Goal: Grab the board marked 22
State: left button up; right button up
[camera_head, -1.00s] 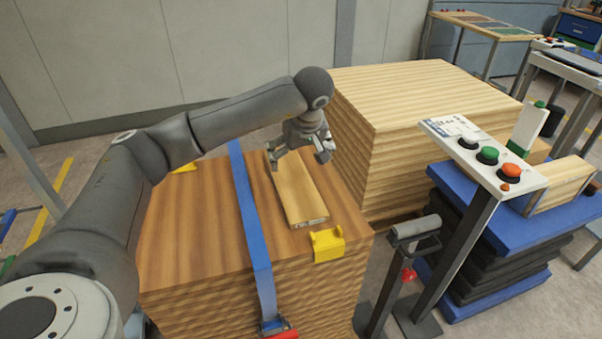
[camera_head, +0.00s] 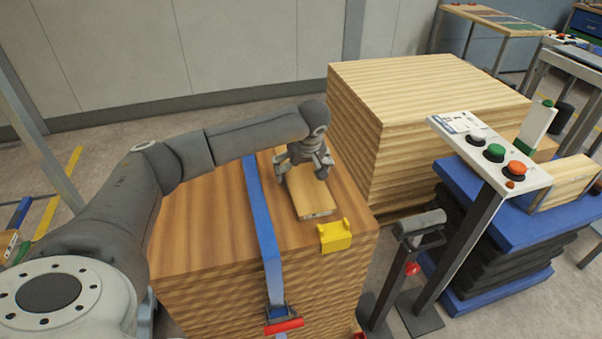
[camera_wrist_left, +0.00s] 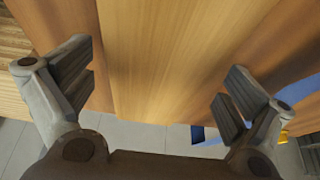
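A light wooden board (camera_head: 312,206) lies flat on top of the brown wood stack (camera_head: 205,220), between the blue strap and the stack's right side. A small mark shows on its near end but is too small to read. My left gripper (camera_head: 304,180) is over the far part of the board, pointing down, with a finger toward each long side. In the left wrist view the gripper (camera_wrist_left: 160,95) is open, and the board (camera_wrist_left: 165,55) runs between its spread fingers. I cannot tell whether they touch it. My right gripper is not in view.
A blue strap (camera_head: 264,225) crosses the stack left of the board. A yellow corner guard (camera_head: 335,236) sits on the near edge. A taller pale wood stack (camera_head: 430,90) stands behind right. A button panel (camera_head: 490,150) stands at right.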

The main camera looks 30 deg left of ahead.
pick_arm(q)
jog(key=c, duration=0.9)
jog(key=shift+c, duration=0.8)
jog(key=shift+r, duration=0.15)
